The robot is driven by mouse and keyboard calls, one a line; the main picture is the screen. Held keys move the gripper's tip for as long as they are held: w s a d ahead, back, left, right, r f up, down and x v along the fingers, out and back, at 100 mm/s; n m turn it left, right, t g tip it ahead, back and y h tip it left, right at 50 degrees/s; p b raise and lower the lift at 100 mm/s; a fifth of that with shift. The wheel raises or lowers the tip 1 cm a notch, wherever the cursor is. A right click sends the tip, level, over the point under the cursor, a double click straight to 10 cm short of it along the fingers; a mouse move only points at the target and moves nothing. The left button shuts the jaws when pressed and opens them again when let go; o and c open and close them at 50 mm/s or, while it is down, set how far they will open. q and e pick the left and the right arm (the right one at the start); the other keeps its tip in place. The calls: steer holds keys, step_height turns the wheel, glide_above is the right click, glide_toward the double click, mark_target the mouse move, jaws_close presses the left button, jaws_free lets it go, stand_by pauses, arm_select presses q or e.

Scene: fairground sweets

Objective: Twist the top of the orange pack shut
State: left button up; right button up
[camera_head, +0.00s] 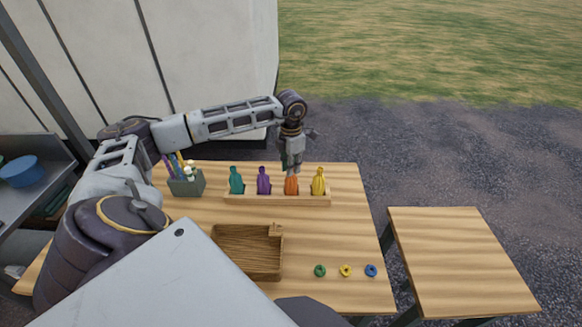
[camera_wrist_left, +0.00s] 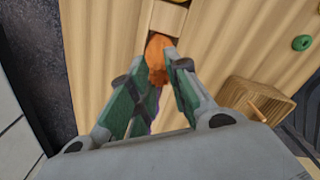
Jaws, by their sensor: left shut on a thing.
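The orange pack (camera_head: 291,187) stands upright in the wooden rack (camera_head: 278,199), between the purple pack (camera_head: 263,181) and the yellow pack (camera_head: 318,181). My left gripper (camera_head: 291,170) comes down from above and is shut on the top of the orange pack. In the left wrist view the orange pack (camera_wrist_left: 157,58) shows between the two green-padded fingertips of the left gripper (camera_wrist_left: 159,68). The fingers hide part of its neck, and I cannot tell how far the top is twisted. My right gripper is not in view.
A teal pack (camera_head: 236,181) stands at the rack's left end. A grey holder (camera_head: 187,186) with pens is further left. A wooden tray (camera_head: 218,252) lies in front. Green (camera_head: 320,270), yellow (camera_head: 345,270) and blue (camera_head: 370,270) rings lie front right. A bare side table (camera_head: 460,255) stands at right.

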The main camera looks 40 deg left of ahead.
arm_select(q)
steer(key=shift+m+b, duration=0.75)
steer(key=shift+m, duration=2.25)
steer(key=shift+m+b, duration=0.6)
steer(key=shift+m, duration=1.8)
steer(key=shift+m+b, duration=0.35)
steer(key=shift+m, duration=1.25)
steer(key=shift+m+b, duration=0.55)
steer(key=shift+m, duration=1.85)
steer(key=shift+m+b, duration=0.5)
steer(key=shift+m, duration=2.6)
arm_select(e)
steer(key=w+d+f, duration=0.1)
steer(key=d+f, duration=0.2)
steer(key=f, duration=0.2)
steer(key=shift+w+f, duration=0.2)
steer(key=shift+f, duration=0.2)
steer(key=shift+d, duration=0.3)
